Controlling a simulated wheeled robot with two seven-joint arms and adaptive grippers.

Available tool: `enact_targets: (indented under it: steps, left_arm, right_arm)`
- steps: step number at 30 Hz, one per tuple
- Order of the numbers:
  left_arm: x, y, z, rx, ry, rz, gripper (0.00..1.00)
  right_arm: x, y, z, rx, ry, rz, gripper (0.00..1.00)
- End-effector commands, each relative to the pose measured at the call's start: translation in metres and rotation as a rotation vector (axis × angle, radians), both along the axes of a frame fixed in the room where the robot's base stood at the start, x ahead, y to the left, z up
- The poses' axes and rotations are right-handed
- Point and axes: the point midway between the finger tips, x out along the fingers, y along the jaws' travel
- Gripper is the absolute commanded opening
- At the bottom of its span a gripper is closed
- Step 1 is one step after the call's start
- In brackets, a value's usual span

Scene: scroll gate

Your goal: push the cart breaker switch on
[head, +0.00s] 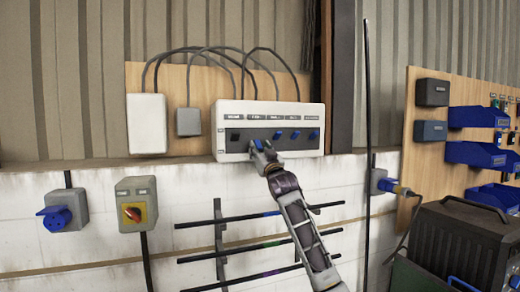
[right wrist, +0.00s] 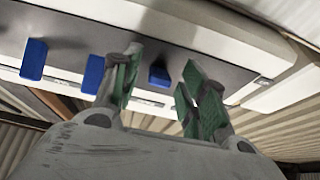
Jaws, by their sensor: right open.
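The white breaker box (head: 221,146) hangs on a wooden board, with a row of switches on its dark strip. Blue switches (head: 295,135) show right of my right gripper (head: 259,148), and a dark switch position (head: 236,137) shows to its left. The labels above are too small to read, so I cannot tell which is the cart breaker. My right gripper is open in front of the strip. In the right wrist view, one blue switch (right wrist: 159,76) appears between its green-padded fingers; contact cannot be told. Two more blue switches (right wrist: 33,58) lie left of the fingers. My left gripper is not seen.
Left of the breaker box are a white box (head: 147,124) and a small grey box (head: 188,122), with cables looping above. Blue bins (head: 475,154) are at the right.

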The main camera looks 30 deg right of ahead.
Motion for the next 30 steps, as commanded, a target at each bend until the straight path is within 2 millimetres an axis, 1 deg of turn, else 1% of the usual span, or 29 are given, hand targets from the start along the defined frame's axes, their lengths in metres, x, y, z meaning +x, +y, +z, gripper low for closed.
enact_targets:
  steps: [10,11,18,21,30]
  left_arm:
    - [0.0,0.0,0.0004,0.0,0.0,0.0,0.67]
    - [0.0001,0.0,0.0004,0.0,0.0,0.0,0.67]
    - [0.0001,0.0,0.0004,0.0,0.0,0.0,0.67]
    - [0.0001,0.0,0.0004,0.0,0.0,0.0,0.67]
    - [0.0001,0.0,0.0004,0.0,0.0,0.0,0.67]
  right_arm:
    - [0.0018,-0.0002,0.0004,0.0,0.0,0.0,0.43]
    - [0.0018,-0.0002,0.0004,0.0,0.0,0.0,0.42]
    - [0.0017,-0.0003,0.0003,0.0,0.0,0.0,0.11]
    - [0.0017,-0.0003,0.0003,0.0,0.0,0.0,0.0]
    - [0.0014,-0.0002,0.0008,0.003,0.01,0.0,0.0]
